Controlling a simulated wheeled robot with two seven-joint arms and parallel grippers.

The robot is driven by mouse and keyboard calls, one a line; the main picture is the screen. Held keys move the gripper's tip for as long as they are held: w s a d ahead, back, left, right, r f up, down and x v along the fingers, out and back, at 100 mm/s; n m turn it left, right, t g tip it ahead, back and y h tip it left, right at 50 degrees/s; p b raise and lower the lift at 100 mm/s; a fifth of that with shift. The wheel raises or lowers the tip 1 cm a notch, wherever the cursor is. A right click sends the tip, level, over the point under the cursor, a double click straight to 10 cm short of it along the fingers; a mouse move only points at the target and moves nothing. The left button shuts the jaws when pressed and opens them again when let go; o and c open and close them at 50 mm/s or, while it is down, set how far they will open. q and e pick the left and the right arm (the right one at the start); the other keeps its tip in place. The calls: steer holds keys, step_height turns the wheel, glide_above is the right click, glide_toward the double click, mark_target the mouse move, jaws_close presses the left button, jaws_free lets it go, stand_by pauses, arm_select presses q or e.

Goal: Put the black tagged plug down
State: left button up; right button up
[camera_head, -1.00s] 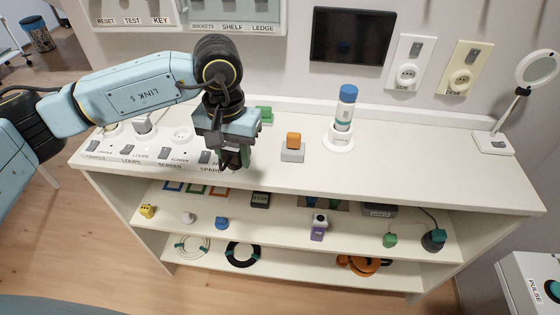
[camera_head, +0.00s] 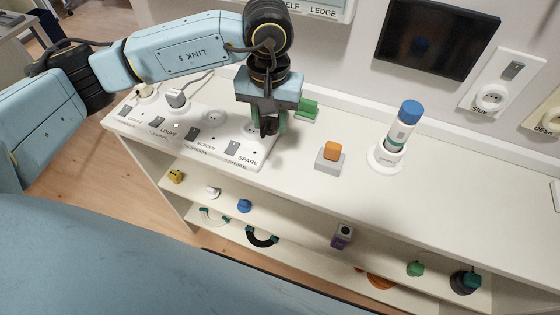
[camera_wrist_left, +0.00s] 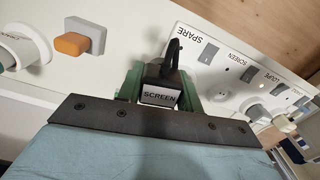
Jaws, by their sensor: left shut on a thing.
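The gripper points down at the right, SPARE end of the white socket strip (camera_head: 178,134). I cannot tell whether the plug touches the strip. The SCREEN socket (camera_head: 215,117) is empty. The SPARE socket (camera_head: 250,129) is partly hidden behind the gripper. My right gripper is not in view.
A grey plug (camera_head: 178,98) sits in the LOUPE socket. A green block (camera_head: 307,110) lies behind the gripper. Open counter lies beyond the bottle.

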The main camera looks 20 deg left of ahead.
arm_select(q)
steer(key=s+d+n+p, duration=0.1)
steer(key=d+n+p, duration=0.1)
steer(key=d, duration=0.4)
glide_above(292, 168)
steer(key=shift+n, duration=0.3)
step_height(292, 168, down, 5)
steer(key=shift+f, duration=0.2)
step_height(292, 168, down, 4)
steer(key=shift+f+p, duration=0.15)
steer(key=shift+p, duration=0.2)
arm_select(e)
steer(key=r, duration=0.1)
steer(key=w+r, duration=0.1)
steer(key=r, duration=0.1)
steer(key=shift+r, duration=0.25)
arm_select(q)
steer(key=shift+f, duration=0.15)
steer(key=o, duration=1.1)
steer(key=shift+c, duration=0.2)
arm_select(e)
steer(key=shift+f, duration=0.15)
